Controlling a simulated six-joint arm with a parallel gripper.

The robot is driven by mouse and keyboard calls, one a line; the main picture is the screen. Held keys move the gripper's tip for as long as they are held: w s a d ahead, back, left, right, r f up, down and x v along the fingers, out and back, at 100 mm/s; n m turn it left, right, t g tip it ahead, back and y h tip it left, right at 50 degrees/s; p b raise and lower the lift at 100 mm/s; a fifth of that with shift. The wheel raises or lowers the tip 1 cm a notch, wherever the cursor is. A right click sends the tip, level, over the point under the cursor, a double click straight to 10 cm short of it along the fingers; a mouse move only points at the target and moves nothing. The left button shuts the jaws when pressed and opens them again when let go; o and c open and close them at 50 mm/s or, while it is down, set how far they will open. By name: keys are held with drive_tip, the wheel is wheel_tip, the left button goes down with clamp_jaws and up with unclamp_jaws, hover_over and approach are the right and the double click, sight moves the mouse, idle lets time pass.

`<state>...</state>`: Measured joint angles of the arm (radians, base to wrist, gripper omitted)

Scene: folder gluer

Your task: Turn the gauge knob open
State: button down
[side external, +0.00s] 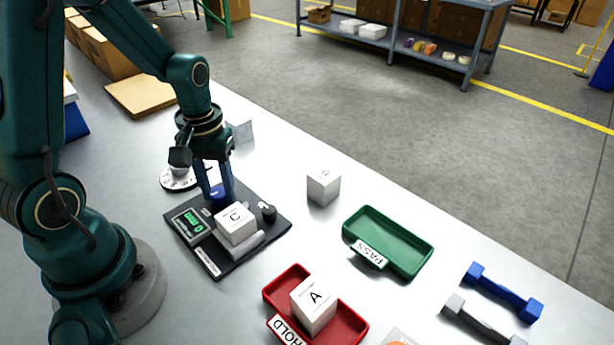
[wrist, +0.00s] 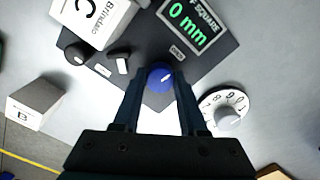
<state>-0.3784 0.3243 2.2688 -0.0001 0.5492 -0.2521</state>
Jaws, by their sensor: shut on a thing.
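The gauge is a black plate (side external: 278,226) with a green-lit display (side external: 191,221), which reads 0 mm in the wrist view (wrist: 187,24). A blue knob (wrist: 160,77) with a white pointer line sits near one corner of the plate; it also shows in the side view (side external: 218,193). My gripper (wrist: 157,84) points down and is shut on the blue knob, one finger on each side. A white box marked C (side external: 238,222) stands on the gauge against a grey block (side external: 240,246). A black knob (side external: 268,211) is on the plate too.
A white numbered dial (wrist: 228,112) lies close beside my gripper. A loose white box (side external: 323,187), the green PASS tray (side external: 413,238) and the red HOLD tray (side external: 350,332) with box A (side external: 313,304) stand to the right. Bare table lies between them.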

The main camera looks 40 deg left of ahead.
sight(218, 192)
drive_tip(key=shift+n, duration=0.8)
drive_tip(key=shift+c, duration=2.2)
unclamp_jaws()
drive_tip(key=shift+r, duration=0.1)
drive_tip(key=shift+r, duration=2.5)
